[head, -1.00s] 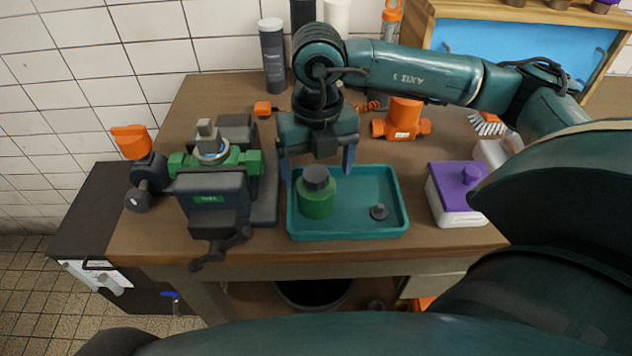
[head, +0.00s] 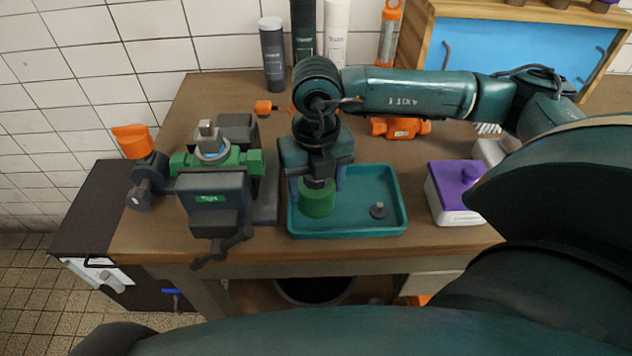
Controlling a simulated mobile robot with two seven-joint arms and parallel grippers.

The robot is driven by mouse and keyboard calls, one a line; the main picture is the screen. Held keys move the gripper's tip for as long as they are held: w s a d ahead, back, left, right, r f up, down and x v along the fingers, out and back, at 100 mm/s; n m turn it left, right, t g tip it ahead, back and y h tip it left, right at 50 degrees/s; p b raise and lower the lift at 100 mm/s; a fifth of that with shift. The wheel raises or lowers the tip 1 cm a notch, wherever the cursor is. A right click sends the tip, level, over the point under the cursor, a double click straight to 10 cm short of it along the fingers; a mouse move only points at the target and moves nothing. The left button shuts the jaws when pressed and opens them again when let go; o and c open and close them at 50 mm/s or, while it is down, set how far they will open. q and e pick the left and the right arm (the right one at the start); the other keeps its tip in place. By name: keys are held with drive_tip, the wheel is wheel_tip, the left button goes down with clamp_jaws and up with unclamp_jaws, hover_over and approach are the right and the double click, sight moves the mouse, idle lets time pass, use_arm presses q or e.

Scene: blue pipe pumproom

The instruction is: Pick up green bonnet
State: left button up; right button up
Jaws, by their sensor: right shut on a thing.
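The green bonnet, a round green body (head: 318,203) with a dark upper part, stands upright in the teal tray (head: 398,233), in its left half. My right gripper (head: 317,186) points down over it, with one finger on each side, and is shut on it. The gripper body hides most of the dark upper part. The bonnet still appears to be down in the tray. My left gripper is not in view.
A vise (head: 215,190) holding a green valve body (head: 212,160) stands close left of the tray. A purple-lidded box (head: 455,195) is to the right. Orange parts (head: 402,127) and upright bottles (head: 273,55) stand behind.

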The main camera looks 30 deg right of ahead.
drive_tip(key=shift+c, duration=1.3)
